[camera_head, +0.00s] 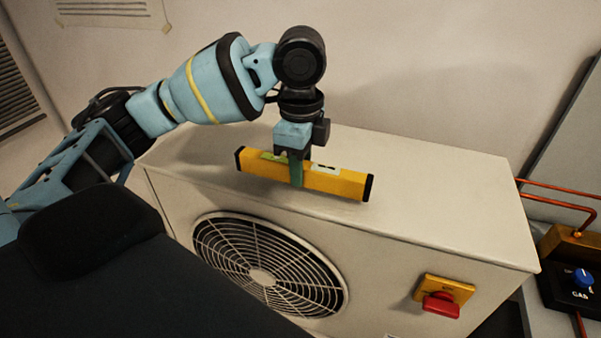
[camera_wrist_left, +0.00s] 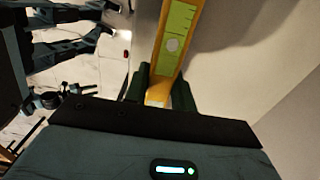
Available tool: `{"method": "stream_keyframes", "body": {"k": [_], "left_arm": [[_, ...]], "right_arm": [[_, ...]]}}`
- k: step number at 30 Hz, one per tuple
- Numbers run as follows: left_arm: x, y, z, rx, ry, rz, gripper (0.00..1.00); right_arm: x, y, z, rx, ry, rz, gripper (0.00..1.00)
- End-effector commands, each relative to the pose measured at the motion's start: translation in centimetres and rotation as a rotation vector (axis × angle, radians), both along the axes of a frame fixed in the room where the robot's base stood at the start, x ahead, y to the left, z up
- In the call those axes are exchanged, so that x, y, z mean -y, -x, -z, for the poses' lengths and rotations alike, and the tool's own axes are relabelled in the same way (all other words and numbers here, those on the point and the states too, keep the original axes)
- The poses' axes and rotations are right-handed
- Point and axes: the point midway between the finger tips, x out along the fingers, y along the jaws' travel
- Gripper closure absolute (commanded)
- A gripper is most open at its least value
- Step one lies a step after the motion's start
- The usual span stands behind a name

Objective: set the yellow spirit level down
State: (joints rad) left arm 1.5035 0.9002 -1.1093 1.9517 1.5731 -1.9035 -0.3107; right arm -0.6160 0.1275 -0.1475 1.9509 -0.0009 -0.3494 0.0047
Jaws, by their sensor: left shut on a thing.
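The yellow spirit level (camera_head: 335,182) has black end caps and a pale label. It lies lengthwise at the top front edge of the beige fan unit (camera_head: 440,208). My left gripper (camera_head: 297,172) comes from above and is shut across the level's middle. I cannot tell for sure whether the level touches the unit's top. In the left wrist view the level (camera_wrist_left: 160,85) shows its green vial and runs between the two dark fingers of my left gripper (camera_wrist_left: 160,92). My right gripper is not in view.
The unit's front has a round fan grille (camera_head: 265,270) and a red switch (camera_head: 441,304) on a yellow plate. Copper pipes (camera_head: 560,200) and a black box with a blue knob (camera_head: 583,278) are at the right. The unit's top is clear right of the level.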

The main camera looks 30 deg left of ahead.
Motion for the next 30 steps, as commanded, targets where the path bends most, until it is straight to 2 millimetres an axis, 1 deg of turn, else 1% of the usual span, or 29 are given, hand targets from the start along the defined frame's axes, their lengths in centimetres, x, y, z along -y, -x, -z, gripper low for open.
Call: {"method": "stream_keyframes", "body": {"k": [1,4,16,17,21,30], "left_arm": [[-0.1,0.1,0.8,-0.003,-0.001,-0.001,1.00],[-0.1,0.1,1.7,0.000,-0.001,-0.001,1.00],[0.0,0.0,2.3,-0.001,0.000,0.000,1.00],[0.0,0.0,2.3,-0.001,0.000,0.000,0.71],[0.0,0.0,2.3,-0.001,0.000,0.000,0.53],[0.0,0.0,2.2,-0.001,0.000,0.000,0.53]], "right_arm": [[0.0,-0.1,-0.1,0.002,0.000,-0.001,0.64],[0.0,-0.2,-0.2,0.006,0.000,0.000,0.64],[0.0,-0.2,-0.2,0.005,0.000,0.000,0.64],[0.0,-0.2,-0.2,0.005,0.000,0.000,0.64],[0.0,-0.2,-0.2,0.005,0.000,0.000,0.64],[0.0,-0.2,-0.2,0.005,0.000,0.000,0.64]]}}
